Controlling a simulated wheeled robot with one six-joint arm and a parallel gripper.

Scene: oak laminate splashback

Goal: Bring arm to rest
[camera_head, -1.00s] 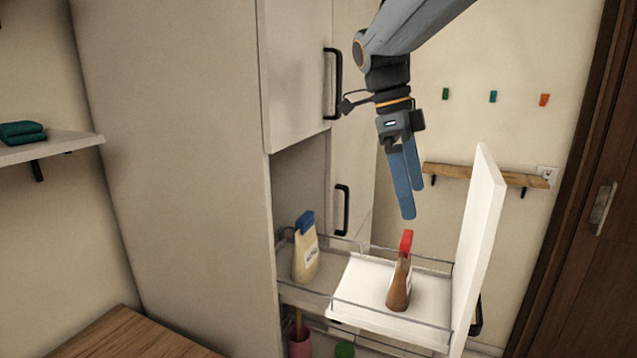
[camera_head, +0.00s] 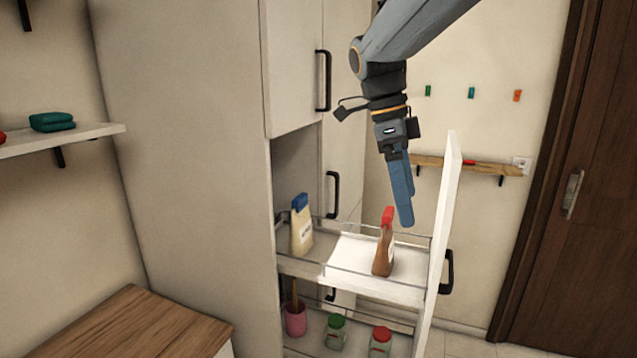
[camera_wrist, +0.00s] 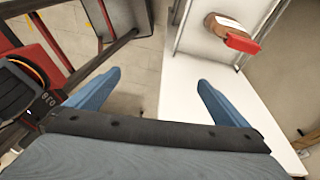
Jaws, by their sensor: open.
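My gripper (camera_head: 404,222) has blue fingers and hangs pointing down above the pulled-out pantry drawer, just right of a brown bag with a red cap (camera_head: 383,255). In the head view one finger largely hides the other. In the wrist view the two fingers of my gripper (camera_wrist: 160,85) stand wide apart with nothing between them. The brown bag also shows in the wrist view (camera_wrist: 222,27), beyond and to the right of the fingers, apart from them.
The pantry's tall white front panel (camera_head: 445,220) stands close to my gripper's right. A cream bag with a blue cap (camera_head: 301,232) stands on the upper shelf. A pink cup (camera_head: 295,319) and jars with green (camera_head: 335,333) and red (camera_head: 380,342) lids stand below. A wooden wall shelf (camera_head: 480,168) is behind.

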